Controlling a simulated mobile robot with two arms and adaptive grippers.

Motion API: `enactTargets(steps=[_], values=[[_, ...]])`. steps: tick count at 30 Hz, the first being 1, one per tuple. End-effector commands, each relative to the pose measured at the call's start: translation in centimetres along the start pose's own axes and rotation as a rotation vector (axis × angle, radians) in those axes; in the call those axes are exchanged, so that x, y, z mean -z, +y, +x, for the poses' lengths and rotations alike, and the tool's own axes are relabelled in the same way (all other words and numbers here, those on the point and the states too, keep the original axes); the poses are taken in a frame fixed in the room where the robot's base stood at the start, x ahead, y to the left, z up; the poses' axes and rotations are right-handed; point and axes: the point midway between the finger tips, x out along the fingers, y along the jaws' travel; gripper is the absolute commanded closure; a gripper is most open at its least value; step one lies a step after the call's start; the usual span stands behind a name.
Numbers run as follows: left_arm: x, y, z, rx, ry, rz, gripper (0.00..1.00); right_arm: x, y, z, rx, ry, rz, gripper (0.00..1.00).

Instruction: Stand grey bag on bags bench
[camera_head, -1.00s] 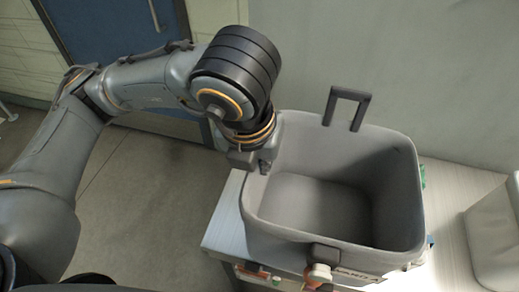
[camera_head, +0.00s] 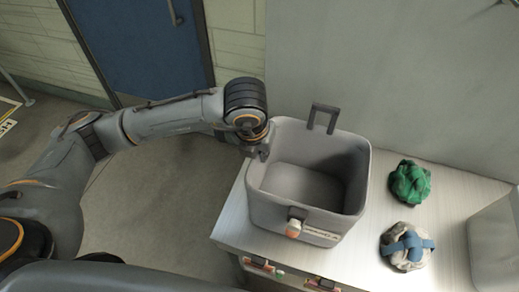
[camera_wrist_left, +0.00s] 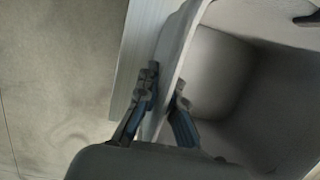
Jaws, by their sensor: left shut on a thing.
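The grey bag (camera_head: 345,190) is an open-topped, upright, box-shaped bag with a dark handle at its back rim. It is at the left end of the pale bags bench (camera_head: 385,268). From this angle I cannot tell whether its base touches the top. My left gripper (camera_head: 262,150) is shut on the bag's left wall at the rim. In the left wrist view, the fingers (camera_wrist_left: 165,95) sit on either side of the bag wall (camera_wrist_left: 172,60), one inside and one outside. My right gripper is not in view.
A green bundle (camera_head: 410,183) and a grey bundle with a blue band (camera_head: 408,247) lie on the bench right of the bag. A pale bin-like object (camera_head: 495,245) is at the right edge. A wall stands behind; a blue door (camera_head: 140,45) is at back left.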

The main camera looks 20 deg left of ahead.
Motion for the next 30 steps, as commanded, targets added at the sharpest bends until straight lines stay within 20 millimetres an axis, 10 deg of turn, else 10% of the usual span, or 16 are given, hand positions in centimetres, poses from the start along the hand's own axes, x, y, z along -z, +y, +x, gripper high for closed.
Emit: enactTargets(steps=[11, 15, 30], values=[[0.1, -0.1, 0.4, 0.002, -0.002, -0.001, 1.00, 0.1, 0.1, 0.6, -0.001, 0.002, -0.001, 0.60], [0.1, 0.0, 0.2, 0.000, -0.001, -0.001, 0.70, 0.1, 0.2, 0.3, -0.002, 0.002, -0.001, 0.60], [-0.1, -0.1, -1.8, 0.003, -0.006, -0.001, 0.70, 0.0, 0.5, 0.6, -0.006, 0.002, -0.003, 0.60]])
